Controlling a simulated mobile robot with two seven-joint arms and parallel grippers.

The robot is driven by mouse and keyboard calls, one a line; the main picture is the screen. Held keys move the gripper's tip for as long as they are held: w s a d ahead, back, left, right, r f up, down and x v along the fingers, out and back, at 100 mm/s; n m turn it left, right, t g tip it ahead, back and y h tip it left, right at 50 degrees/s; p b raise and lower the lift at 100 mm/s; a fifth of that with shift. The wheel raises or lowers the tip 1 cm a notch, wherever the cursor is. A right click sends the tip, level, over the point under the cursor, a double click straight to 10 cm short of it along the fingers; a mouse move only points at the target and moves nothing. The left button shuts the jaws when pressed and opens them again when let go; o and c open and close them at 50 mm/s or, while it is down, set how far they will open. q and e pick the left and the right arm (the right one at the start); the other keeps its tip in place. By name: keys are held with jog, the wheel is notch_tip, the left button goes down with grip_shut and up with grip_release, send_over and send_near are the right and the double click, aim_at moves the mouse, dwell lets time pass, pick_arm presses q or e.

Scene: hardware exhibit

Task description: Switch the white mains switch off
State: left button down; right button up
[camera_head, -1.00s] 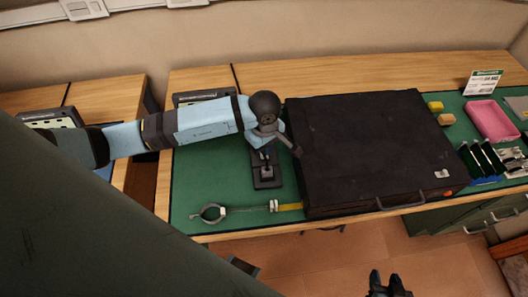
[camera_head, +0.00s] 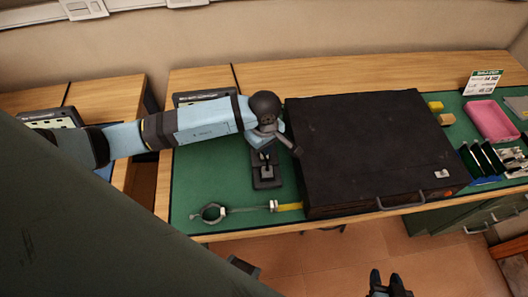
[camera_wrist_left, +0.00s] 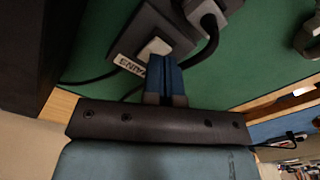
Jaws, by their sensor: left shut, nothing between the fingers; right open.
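The black mains unit (camera_head: 267,183) lies on the green mat, left of the large black case. In the left wrist view, its white mains switch (camera_wrist_left: 155,47) is a pale rocker beside a label reading MAINS (camera_wrist_left: 130,65). A grey plug (camera_wrist_left: 207,14) with a black cable sits in the same unit. My left gripper (camera_head: 264,155) is over the unit, shut and empty. Its blue fingertips (camera_wrist_left: 164,62) are right at the switch and partly cover it; I cannot tell whether they touch. The switch position is unclear.
The large black case (camera_head: 370,145) stands close to the right of my left gripper. A metal ring clamp (camera_head: 212,213) and a yellow piece (camera_head: 289,207) lie near the front edge. A pink tray (camera_head: 491,121) is far right. The mat (camera_head: 205,180) left of the unit is clear.

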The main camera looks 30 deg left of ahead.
pick_arm(q)
jog(key=shift+f+b, duration=0.3)
jog(key=shift+f+b, duration=0.5)
jog(key=shift+f, duration=0.05)
dwell(0.4)
jog(key=shift+f+b, duration=0.45)
jog(key=shift+f, duration=0.1)
jog(key=shift+r, duration=0.15)
jog(key=shift+r+p, duration=1.4)
jog(key=shift+r, duration=0.95)
jog(key=shift+r+p, duration=0.5)
jog(key=shift+r, duration=0.55)
